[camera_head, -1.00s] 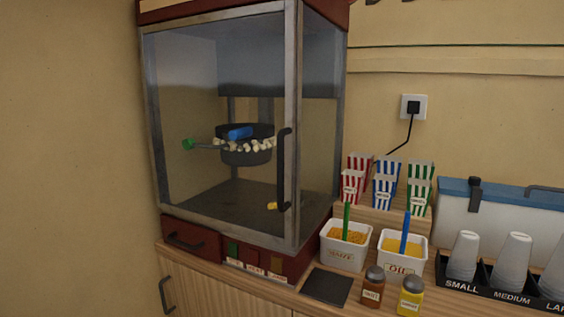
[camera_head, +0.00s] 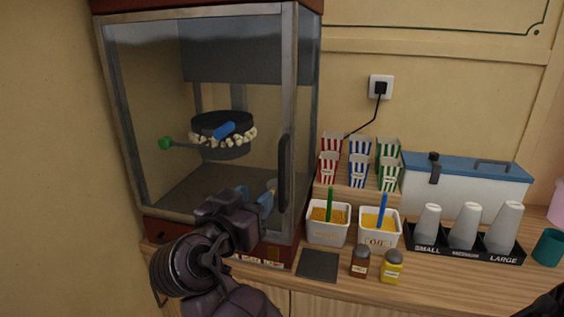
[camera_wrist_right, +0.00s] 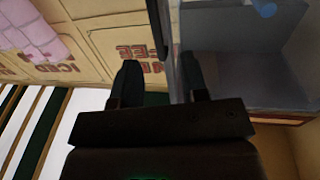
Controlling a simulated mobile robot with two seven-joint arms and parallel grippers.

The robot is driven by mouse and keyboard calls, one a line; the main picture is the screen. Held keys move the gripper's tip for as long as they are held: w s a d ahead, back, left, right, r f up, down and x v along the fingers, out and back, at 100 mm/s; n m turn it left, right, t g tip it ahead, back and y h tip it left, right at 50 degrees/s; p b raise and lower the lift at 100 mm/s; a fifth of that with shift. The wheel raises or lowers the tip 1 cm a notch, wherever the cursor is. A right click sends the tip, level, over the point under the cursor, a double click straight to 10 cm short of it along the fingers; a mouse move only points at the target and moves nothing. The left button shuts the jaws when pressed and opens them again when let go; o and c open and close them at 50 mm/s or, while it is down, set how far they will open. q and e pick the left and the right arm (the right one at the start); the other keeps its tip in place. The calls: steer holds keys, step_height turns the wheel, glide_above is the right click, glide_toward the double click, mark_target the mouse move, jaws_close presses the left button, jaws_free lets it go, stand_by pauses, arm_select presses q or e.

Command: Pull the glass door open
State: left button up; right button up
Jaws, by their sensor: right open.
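The glass door (camera_head: 150,115) is the metal-framed front of the popcorn machine, and it looks closed. Its dark upright handle (camera_head: 284,165) is on the door's right side. I cannot tell whether the fingers touch the handle. My left gripper is not in view.
A black kettle (camera_head: 226,152) with popcorn hangs behind the glass. Right of the machine stand a tub with a green stick (camera_head: 328,235), an oil tub (camera_head: 379,237), two shakers (camera_head: 391,266) and a cup rack (camera_head: 465,250). A dark mat (camera_head: 318,265) lies on the counter.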

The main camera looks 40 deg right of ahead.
mark_target(280, 173)
steer(key=shift+m, duration=0.3)
steer(key=x, duration=0.3)
steer(key=p+x, duration=0.1)
steer(key=x, duration=0.2)
steer(key=r+p+x, duration=0.1)
steer(key=x, duration=0.2)
steer(key=shift+s+d, duration=0.15)
steer(key=shift+d, duration=0.15)
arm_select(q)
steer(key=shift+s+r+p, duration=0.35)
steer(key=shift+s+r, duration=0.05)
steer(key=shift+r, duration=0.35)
arm_select(e)
steer(key=shift+w+d+f, duration=0.1)
steer(key=shift+w+d, duration=0.2)
steer(key=shift+d, duration=0.3)
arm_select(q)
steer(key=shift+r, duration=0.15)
arm_select(e)
jaws_close()
